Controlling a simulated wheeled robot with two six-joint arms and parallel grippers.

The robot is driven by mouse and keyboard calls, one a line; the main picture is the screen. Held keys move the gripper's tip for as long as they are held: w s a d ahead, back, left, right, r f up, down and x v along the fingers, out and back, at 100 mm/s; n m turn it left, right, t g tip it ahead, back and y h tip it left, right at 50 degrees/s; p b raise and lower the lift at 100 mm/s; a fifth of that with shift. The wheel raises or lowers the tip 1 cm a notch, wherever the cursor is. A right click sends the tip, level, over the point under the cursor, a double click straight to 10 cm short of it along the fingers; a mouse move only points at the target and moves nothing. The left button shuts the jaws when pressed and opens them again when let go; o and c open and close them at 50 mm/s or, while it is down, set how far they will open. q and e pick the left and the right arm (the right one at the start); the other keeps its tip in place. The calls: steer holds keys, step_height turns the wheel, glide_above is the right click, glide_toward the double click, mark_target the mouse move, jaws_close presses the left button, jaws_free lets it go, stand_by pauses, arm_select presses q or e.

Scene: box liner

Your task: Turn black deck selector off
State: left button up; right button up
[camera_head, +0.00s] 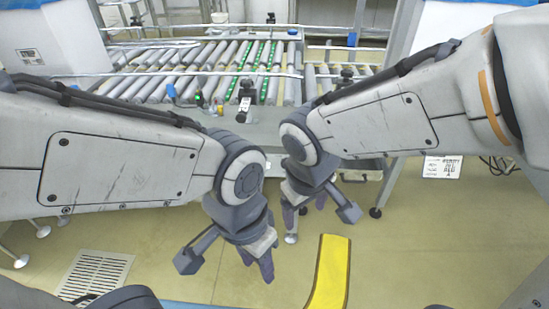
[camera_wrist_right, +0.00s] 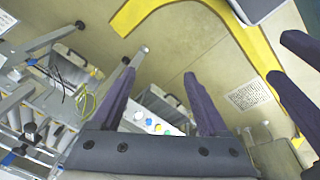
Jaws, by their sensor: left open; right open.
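A small control panel with coloured buttons (camera_head: 205,103) sits on the near edge of the conveyor in the head view. It also shows as a white panel with blue, yellow and green buttons (camera_wrist_right: 150,123) between my right fingers in the right wrist view. I cannot make out for sure which knob is the black deck selector, or its position. My right gripper (camera_head: 304,207) is open and empty, below the conveyor edge. Its purple fingers (camera_wrist_right: 162,100) stand apart in the wrist view. My left gripper (camera_head: 258,262) is open and empty, lower and nearer; neither gripper touches the panel.
A roller conveyor (camera_head: 190,75) with green-lit strips spans the back. A black device on a stand (camera_head: 245,88) rises from its near edge. A yellow floor marking (camera_head: 330,272) and a floor grate (camera_head: 95,272) lie on the floor. My two arms cross the view in front of the conveyor.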

steer(key=w+a+f+n+t+h+b, duration=0.1)
steer(key=w+a+f+t, duration=0.15)
steer(key=w, duration=0.95)
steer(key=w+a+f+t+b, duration=0.2)
steer(key=w+a+f, duration=0.15)
steer(key=w, duration=0.75)
steer(key=b+x, duration=0.1)
steer(key=x, duration=1)
steer(key=shift+w+d, duration=0.1)
steer(key=shift+d, duration=0.05)
jaws_close()
